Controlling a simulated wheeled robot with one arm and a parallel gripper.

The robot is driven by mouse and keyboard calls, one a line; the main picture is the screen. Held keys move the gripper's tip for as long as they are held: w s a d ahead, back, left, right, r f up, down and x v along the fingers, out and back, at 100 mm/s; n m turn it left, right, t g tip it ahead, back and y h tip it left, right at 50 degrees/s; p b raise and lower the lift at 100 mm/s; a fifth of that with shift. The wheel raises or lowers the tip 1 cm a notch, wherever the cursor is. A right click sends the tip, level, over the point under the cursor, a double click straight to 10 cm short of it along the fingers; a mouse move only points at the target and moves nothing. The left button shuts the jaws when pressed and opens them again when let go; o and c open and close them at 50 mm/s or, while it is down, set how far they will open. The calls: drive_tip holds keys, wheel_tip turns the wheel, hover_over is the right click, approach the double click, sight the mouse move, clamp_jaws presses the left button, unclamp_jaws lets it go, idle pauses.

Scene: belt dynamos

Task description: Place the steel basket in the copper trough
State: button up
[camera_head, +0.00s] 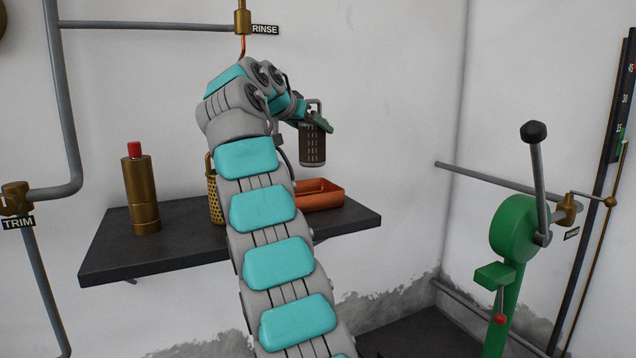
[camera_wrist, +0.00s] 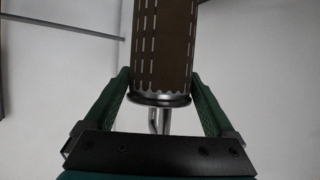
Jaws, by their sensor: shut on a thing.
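The steel basket (camera_head: 313,145) is a dark slotted cylinder with a loop handle on top. In the head view it hangs upright in the air at the end of my arm, above the right part of the shelf. My gripper (camera_head: 318,122) is shut on it near its top. In the wrist view the basket (camera_wrist: 165,50) is between the two green fingers of my gripper (camera_wrist: 165,85), with its rim and handle close to the palm. The copper trough (camera_head: 320,196) is a shallow open box on the shelf, below the basket. My arm hides its left part.
The dark shelf (camera_head: 185,250) also bears a brass bottle with a red cap (camera_head: 141,190) and a perforated brass basket (camera_head: 214,190), partly behind my arm. A pipe labelled RINSE (camera_head: 243,20) comes down above. A green lever stand (camera_head: 515,230) is at the right.

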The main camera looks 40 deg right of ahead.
sight(311, 163)
drive_tip(key=shift+s+f+b, duration=0.25)
drive_tip(key=shift+f+b, duration=0.45)
drive_tip(key=shift+f, duration=0.45)
drive_tip(key=shift+w+a+f, duration=0.1)
drive_tip(key=shift+w+f, duration=0.1)
drive_tip(key=shift+f, duration=0.3)
drive_tip(key=shift+f+b, duration=0.65)
drive_tip(key=shift+f, duration=2.4)
drive_tip(key=shift+f, duration=0.1)
drive_tip(key=o, duration=1.5)
drive_tip(key=shift+a, duration=0.1)
drive_tip(key=b+v, duration=0.1)
drive_tip(key=v, duration=1.1)
